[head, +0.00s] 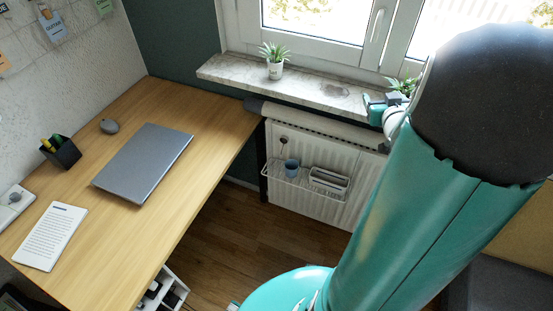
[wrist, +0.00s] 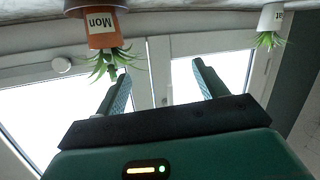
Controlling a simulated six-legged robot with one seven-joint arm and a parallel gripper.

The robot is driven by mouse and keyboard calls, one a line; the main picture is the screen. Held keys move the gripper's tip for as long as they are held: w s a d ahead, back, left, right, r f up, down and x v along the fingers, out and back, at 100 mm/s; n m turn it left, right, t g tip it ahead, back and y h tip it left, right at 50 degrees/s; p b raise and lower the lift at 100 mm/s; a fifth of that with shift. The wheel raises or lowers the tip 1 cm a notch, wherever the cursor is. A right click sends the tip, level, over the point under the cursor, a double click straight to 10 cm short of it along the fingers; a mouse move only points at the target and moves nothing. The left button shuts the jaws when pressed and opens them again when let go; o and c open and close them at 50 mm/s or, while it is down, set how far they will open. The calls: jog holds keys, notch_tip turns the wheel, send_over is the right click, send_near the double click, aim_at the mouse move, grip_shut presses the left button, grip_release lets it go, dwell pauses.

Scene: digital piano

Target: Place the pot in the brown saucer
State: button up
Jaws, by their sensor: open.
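An orange pot labelled "Mon" (wrist: 102,40) with a spiky green plant stands on the window sill; the wrist view shows it upside down. Its base meets a brown saucer (wrist: 94,5) and appears to be in it; the top edge of the picture cuts the saucer off. My gripper (wrist: 160,76) is open, with nothing between its fingers. The left finger's tip is close to the plant's leaves in the wrist view; I cannot tell whether they touch. In the head view, my gripper (head: 384,106) is at the sill and hides the pot, with leaves showing behind it.
A white pot with a plant (head: 275,70) stands farther left on the marble sill (head: 225,70), also in the wrist view (wrist: 270,17). A grey stain marks the sill between. Below is a radiator (head: 330,205) with a wire rack. A desk (head: 215,115) holds a laptop (head: 145,160).

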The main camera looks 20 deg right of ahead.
jog(key=w+a+r+g+y, duration=0.15)
jog(key=a+r, duration=0.25)
jog(key=a, duration=0.9)
jog(key=s+a+n+g+y, duration=0.1)
jog(key=s+a, duration=0.3)
jog(key=a, duration=0.4)
jog(key=s+a+r+n+g+y, duration=0.1)
jog(key=s+a+n+g+y, duration=0.1)
jog(key=s+a, duration=0.3)
jog(key=s+a+r+n+g+y, duration=0.1)
jog(key=s+a+g+y, duration=0.2)
jog(key=a, duration=0.9)
jog(key=shift+s, duration=0.65)
jog(key=shift+c, duration=0.2)
jog(key=c, duration=0.7)
jog(key=shift+d, duration=0.2)
